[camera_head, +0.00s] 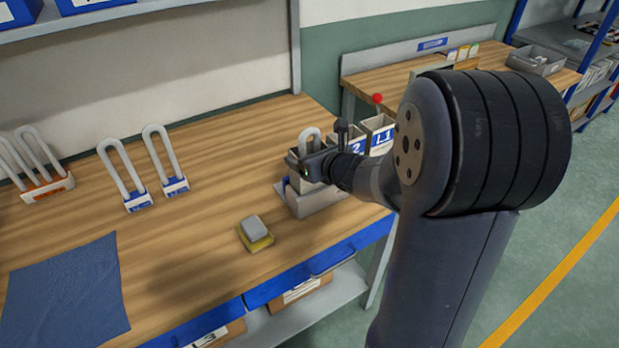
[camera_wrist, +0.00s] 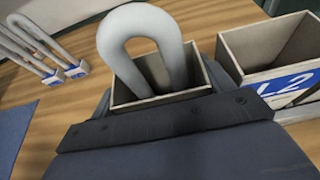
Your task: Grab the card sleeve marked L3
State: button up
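A beige open-topped sleeve (camera_wrist: 183,96) stands directly in front of my gripper in the wrist view, with a grey U-shaped tube (camera_wrist: 143,25) upright in it. No marking shows on it; its lower part is hidden by my gripper (camera_wrist: 160,100). Dark finger edges lie close along its left and right sides; I cannot tell whether they touch it. To its right stands a sleeve marked L2 (camera_wrist: 285,50). In the head view my gripper (camera_head: 310,165) is at the left end of the row, left of the L2 sleeve (camera_head: 352,140) and the L1 sleeve (camera_head: 379,124).
A grey holder (camera_head: 312,203) sits under the row near the bench's right edge. A grey-and-yellow block (camera_head: 256,232), a blue cloth (camera_head: 65,290) and several U-shaped tubes in racks (camera_head: 138,203) are on the bench. A red-topped lever (camera_head: 377,98) rises behind the sleeves.

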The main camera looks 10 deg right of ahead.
jog(key=c, duration=0.5)
jog(key=shift+r, duration=0.1)
